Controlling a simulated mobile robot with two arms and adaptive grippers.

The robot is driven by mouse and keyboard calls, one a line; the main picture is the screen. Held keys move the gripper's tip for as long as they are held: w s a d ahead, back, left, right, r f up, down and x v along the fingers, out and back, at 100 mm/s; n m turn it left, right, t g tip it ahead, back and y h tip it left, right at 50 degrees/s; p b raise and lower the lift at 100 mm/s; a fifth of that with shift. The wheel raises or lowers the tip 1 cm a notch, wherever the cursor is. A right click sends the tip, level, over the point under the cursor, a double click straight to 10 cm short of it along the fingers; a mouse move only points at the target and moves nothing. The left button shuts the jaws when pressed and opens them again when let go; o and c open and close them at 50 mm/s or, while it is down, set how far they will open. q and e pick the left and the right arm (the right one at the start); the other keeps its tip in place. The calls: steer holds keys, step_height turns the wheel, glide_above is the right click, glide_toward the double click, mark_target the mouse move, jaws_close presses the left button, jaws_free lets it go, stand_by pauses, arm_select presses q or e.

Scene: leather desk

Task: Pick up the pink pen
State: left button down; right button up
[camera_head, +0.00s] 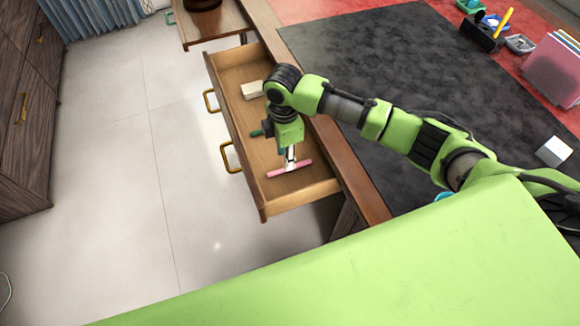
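The pink pen (276,173) is inside the open wooden drawer (230,72), near its front end in the picture. My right gripper (290,164) points down into the drawer, its fingertips at the middle of the pen. The fingers overlap the pen there. I cannot tell whether they are closed on it or whether the pen is clear of the drawer floor. My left gripper is not in view.
A pale block (252,90) and a green object (256,133) also lie in the drawer. The wooden desk edge (345,165) runs right beside it. A white cube (553,151) and a pink file holder (552,72) stand on the desk. The tiled floor is clear.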

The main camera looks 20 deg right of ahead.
step_height(320, 180, down, 5)
steer(key=shift+f, duration=0.1)
steer(key=shift+a, duration=0.1)
steer(key=shift+c, duration=0.3)
jaws_close()
